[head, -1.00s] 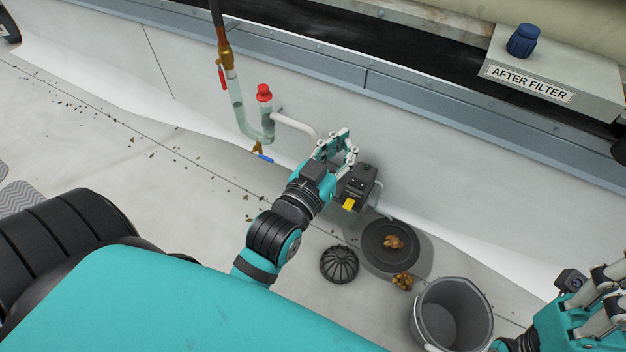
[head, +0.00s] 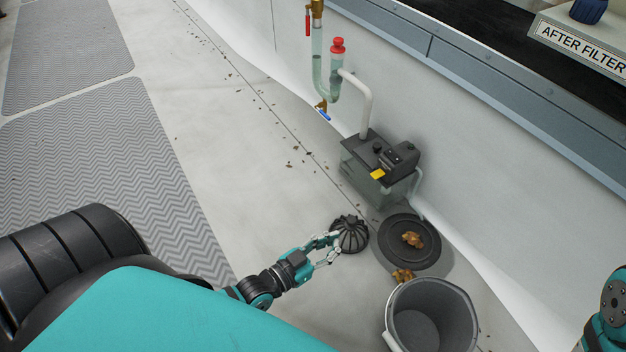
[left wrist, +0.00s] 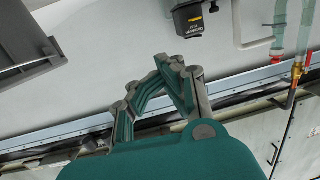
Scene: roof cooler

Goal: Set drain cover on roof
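The drain cover, a black slotted dome (head: 350,234), sits on the light roof floor in the head view. Left of the round dark drain disc (head: 395,250), it stands apart from it. A clump of brown leaves (head: 413,239) lies on the disc. My left gripper (head: 330,248) has its fingers spread at the cover's left side; I cannot tell whether they touch it. In the left wrist view the fingers (left wrist: 178,68) show nothing between them, and the cover is not seen there. My right arm shows only at the right edge; its gripper is out of view.
A grey bucket (head: 430,318) stands just in front of the disc, with a second leaf clump (head: 403,275) by its rim. A pump box (head: 380,165) with pipes stands behind, against the white wall. Grey ribbed mats (head: 110,180) lie left; loose debris dots the floor.

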